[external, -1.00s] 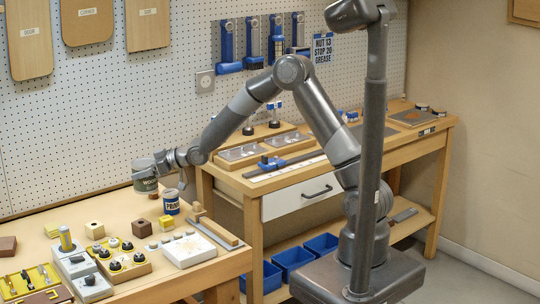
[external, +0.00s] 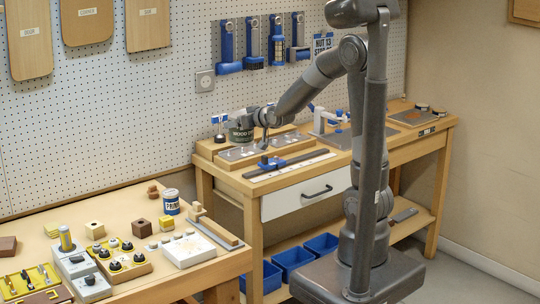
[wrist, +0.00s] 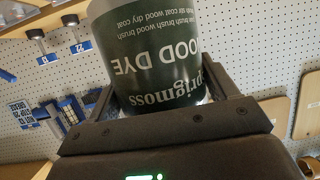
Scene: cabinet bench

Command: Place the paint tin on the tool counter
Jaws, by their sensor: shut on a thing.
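A dark green tin (external: 240,133) labelled WOOD DYE is held in my gripper (external: 255,122) over the left part of the tool counter (external: 265,187). In the wrist view the tin (wrist: 150,65) sits between the two fingers (wrist: 165,115), with its lettering upside down. Its lower side looks close to the wooden trays, but I cannot tell if it touches them. A second tin, white and blue and labelled PRIMER (external: 171,202), stands on the left bench (external: 215,268).
Wooden trays with grey inserts (external: 238,153), a blue-ended metal rule (external: 290,165) and a white stand (external: 325,120) occupy the counter. A grey mat (external: 372,134) lies to their right. Blue tools (external: 228,50) hang on the pegboard behind.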

